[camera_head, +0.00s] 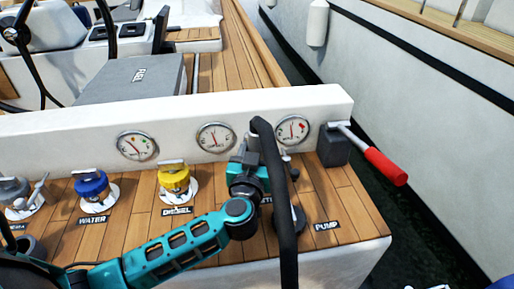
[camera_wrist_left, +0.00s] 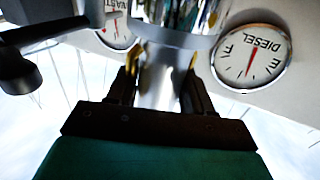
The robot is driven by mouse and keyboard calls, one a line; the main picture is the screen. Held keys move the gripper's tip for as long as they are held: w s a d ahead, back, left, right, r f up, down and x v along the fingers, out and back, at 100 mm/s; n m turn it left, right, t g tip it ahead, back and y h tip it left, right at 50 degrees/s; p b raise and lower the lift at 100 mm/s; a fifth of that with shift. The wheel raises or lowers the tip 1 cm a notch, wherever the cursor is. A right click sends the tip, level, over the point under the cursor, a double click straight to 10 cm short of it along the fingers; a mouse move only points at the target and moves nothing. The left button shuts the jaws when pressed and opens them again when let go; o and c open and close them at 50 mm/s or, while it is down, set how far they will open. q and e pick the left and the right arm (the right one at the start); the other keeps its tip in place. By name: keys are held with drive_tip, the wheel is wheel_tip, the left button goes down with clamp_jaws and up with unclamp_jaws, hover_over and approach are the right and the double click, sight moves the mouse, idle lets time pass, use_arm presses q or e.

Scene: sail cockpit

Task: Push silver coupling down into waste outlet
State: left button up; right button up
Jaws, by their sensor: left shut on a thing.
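My left gripper (camera_head: 248,168) is over the wooden deck panel, in front of the gauges. In the left wrist view its dark fingers (camera_wrist_left: 160,82) are shut on the silver coupling (camera_wrist_left: 160,72), a shiny metal cylinder with a wider, mirror-like part above. In the head view only a small bit of the coupling (camera_head: 253,144) shows, beside the bend of a thick black hose (camera_head: 288,215). The waste outlet is hidden behind my gripper and the hose. I cannot tell whether the coupling touches the outlet. My right gripper is not in view.
A blue water cap (camera_head: 91,184) and a yellow diesel cap (camera_head: 174,178) stand to the left. The pump box with a red-handled lever (camera_head: 385,166) is at the right. A white wall with several gauges stands behind.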

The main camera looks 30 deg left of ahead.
use_arm(q)
drive_tip(key=o, duration=1.1)
drive_tip(key=shift+f, duration=0.1)
drive_tip(key=shift+s+d, duration=0.1)
drive_tip(key=shift+s, duration=0.05)
drive_tip(key=shift+s+d+p, duration=0.2)
drive_tip(key=shift+s+p, duration=0.4)
drive_tip(key=p+v, duration=0.4)
drive_tip(key=v, duration=0.5)
drive_tip(key=shift+s+p, duration=0.25)
drive_tip(key=shift+p, duration=0.05)
drive_tip(key=shift+d, duration=0.1)
